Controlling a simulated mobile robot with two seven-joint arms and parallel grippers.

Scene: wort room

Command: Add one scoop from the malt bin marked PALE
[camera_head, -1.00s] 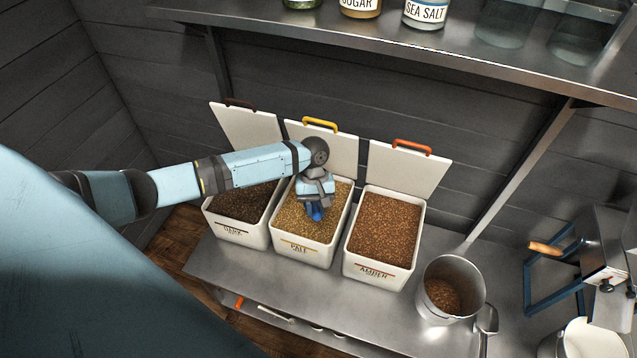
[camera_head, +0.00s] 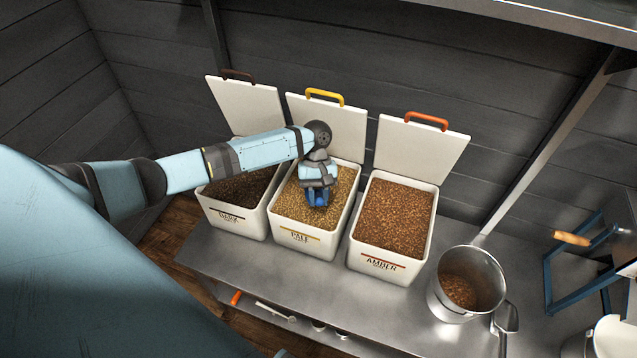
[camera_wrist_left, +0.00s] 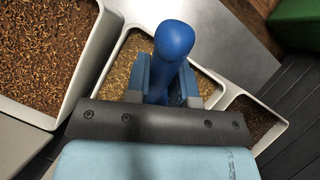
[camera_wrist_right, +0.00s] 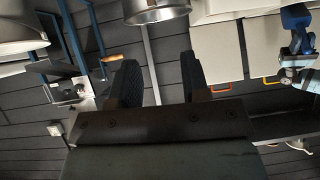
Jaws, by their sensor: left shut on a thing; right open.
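The PALE bin (camera_head: 301,241) is the middle of three white bins; it is open and holds light golden grain (camera_head: 296,205). My left gripper (camera_head: 317,192) is over this bin, pointing down. It is shut on a blue handle (camera_wrist_left: 174,42), which shows large in the left wrist view. The scoop end of that tool is hidden, so I cannot tell whether it touches the grain or carries any. My right gripper (camera_wrist_right: 158,82) is open and empty in the right wrist view, away from the bins. A steel pot (camera_head: 467,285) with brown grain in it stands right of the bins.
The DARK bin (camera_head: 233,222) stands left and the AMBER bin (camera_head: 381,263) right, both open, lids leaning up behind. A blue frame with a wooden handle (camera_head: 572,238) stands far right. A shelf (camera_head: 540,14) overhangs at the back. Bare counter (camera_head: 330,290) lies in front.

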